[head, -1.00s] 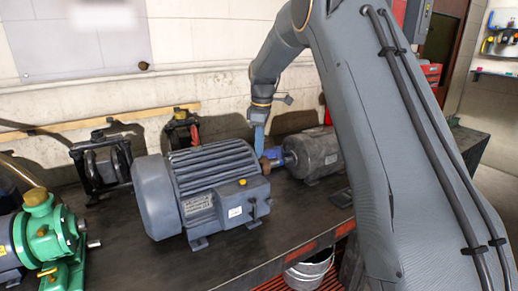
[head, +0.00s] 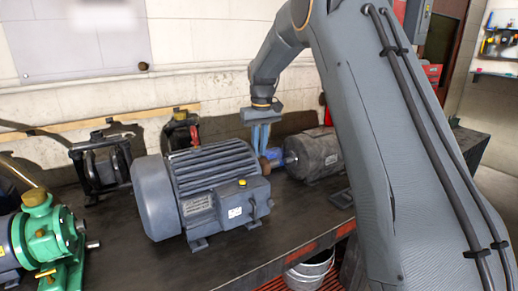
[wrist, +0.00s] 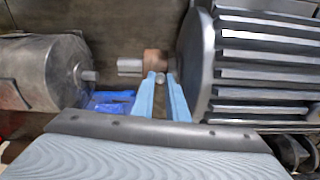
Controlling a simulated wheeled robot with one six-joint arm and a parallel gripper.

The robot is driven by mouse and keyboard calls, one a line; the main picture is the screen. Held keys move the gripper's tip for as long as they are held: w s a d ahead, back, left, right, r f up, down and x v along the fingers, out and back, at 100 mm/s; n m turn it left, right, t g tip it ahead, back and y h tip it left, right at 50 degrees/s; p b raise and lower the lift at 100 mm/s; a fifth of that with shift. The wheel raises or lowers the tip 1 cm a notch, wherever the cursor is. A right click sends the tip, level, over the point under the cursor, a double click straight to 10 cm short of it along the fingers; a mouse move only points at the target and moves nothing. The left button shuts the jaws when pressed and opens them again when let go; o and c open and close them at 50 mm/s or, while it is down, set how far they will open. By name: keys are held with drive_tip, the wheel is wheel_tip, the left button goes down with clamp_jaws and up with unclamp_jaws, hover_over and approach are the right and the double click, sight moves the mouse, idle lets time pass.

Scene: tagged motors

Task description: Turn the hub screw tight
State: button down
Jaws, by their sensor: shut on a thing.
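My gripper (head: 262,148) points down just past the right end of the large blue-grey motor (head: 205,190). In the wrist view, its two light-blue fingers (wrist: 160,80) are shut on the hub screw (wrist: 160,79), a small round grey head between the tips. The screw sits at the side of a copper-brown hub (wrist: 154,60) on the motor's shaft (wrist: 130,66). The hub also shows in the head view (head: 265,164), partly behind the motor. The screw itself is hidden in the head view.
A darker grey motor (head: 313,155) stands to the right, its shaft facing the hub. A blue item (wrist: 110,101) lies between the two motors. A green pump (head: 45,238) is at the far left. Black-framed units stand behind; a metal bucket (head: 310,270) is below the bench edge.

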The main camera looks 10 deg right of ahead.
drive_tip(key=m, duration=0.4)
drive_tip(key=shift+r+m, duration=0.25)
drive_tip(key=shift+m, duration=0.05)
drive_tip(key=m, duration=0.4)
drive_tip(key=shift+m, duration=0.3)
drive_tip(key=m, duration=0.4)
drive_tip(key=shift+w, duration=0.1)
drive_tip(key=shift+m, duration=2.3)
drive_tip(key=c, duration=1.8)
unclamp_jaws()
drive_tip(key=shift+c, duration=0.2)
drive_tip(key=shift+o, duration=0.5)
drive_tip(key=shift+f, duration=0.1)
